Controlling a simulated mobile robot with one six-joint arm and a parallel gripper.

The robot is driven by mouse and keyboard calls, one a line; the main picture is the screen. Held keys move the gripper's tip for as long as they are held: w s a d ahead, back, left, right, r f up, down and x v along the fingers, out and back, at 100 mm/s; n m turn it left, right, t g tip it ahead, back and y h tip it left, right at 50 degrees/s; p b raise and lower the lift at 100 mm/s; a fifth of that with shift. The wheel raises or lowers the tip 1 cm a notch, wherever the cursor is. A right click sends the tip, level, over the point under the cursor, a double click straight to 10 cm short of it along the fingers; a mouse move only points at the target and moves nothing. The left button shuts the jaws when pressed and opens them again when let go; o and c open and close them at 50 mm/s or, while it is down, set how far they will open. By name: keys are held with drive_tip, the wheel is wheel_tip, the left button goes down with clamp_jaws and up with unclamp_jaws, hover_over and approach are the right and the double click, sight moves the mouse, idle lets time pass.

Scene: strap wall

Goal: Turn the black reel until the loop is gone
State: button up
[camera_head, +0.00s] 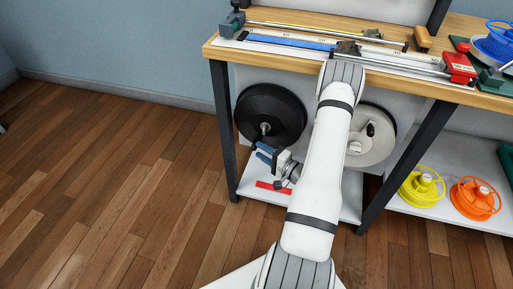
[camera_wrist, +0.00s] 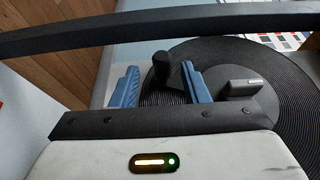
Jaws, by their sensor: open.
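The black reel (camera_head: 285,105) stands upright under the bench in the head view. It fills the right of the wrist view as a ribbed black disc (camera_wrist: 290,85). A black crank knob (camera_wrist: 163,66) sticks out from it and shows between my fingers. My gripper (camera_head: 265,153) is at the lower front of the reel, its blue fingers open. In the wrist view my gripper (camera_wrist: 163,86) has a finger on each side of the knob; I cannot tell whether either touches it. A dark band (camera_wrist: 150,25) crosses the top of the wrist view; I cannot tell whether it is a loop of strap.
A pale reel (camera_head: 378,140) stands right of the black one, partly behind my arm. The dark bench leg (camera_head: 224,125) is close on the left. A red strip (camera_head: 268,186) lies on the low shelf. Yellow (camera_head: 420,187) and orange (camera_head: 475,199) spools sit further right. The left floor is clear.

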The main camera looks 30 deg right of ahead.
drive_tip(key=v, duration=0.4)
drive_tip(key=shift+s, duration=0.1)
idle(0.7)
